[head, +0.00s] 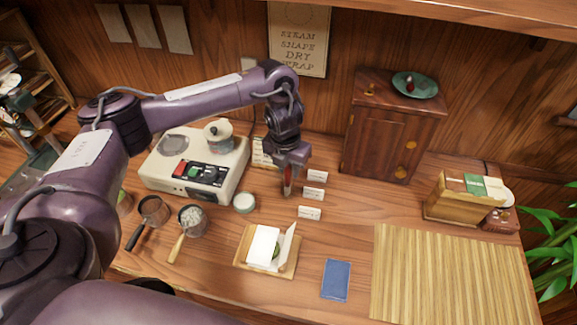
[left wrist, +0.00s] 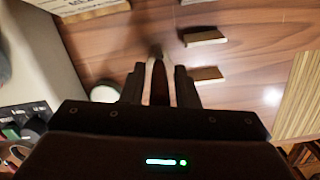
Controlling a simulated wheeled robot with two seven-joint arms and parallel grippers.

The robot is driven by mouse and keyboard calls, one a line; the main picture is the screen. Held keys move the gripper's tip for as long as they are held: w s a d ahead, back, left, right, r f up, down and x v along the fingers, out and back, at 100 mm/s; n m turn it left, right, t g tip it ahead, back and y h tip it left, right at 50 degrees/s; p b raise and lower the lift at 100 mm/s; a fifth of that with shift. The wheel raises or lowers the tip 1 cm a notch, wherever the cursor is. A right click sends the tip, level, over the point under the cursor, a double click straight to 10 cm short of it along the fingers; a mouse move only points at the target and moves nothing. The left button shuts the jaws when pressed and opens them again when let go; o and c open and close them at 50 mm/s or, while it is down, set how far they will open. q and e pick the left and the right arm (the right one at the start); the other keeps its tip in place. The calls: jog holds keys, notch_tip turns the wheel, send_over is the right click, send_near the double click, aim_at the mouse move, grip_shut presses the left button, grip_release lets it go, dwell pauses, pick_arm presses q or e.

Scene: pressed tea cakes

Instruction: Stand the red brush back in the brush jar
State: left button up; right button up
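My left gripper (head: 290,167) points down above the table behind the small white cards. It is shut on the red brush (head: 287,182), which hangs roughly upright between the fingers. In the left wrist view the brush (left wrist: 159,85) shows dark red between the two fingers (left wrist: 158,72), with a paler end beyond them. I cannot tell whether its lower end touches the table. I cannot make out a brush jar for certain in either view. My right gripper is not in view.
White cards (head: 313,193) stand just right of the gripper. A cream machine (head: 173,184) with a tin (head: 218,134) on top is at left. A small round container (head: 244,202), a wooden tray (head: 244,259), a blue cloth (head: 336,279) and a slatted mat (head: 450,280) lie in front.

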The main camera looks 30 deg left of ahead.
pick_arm(q)
jog(key=shift+o, duration=1.2)
jog(key=r, duration=0.2)
jog(key=r+p, duration=0.1)
jog(key=r, duration=0.2)
jog(key=s+r, duration=0.1)
jog(key=r, duration=0.1)
jog(key=shift+r+p, duration=0.35)
jog(key=shift+p, duration=0.05)
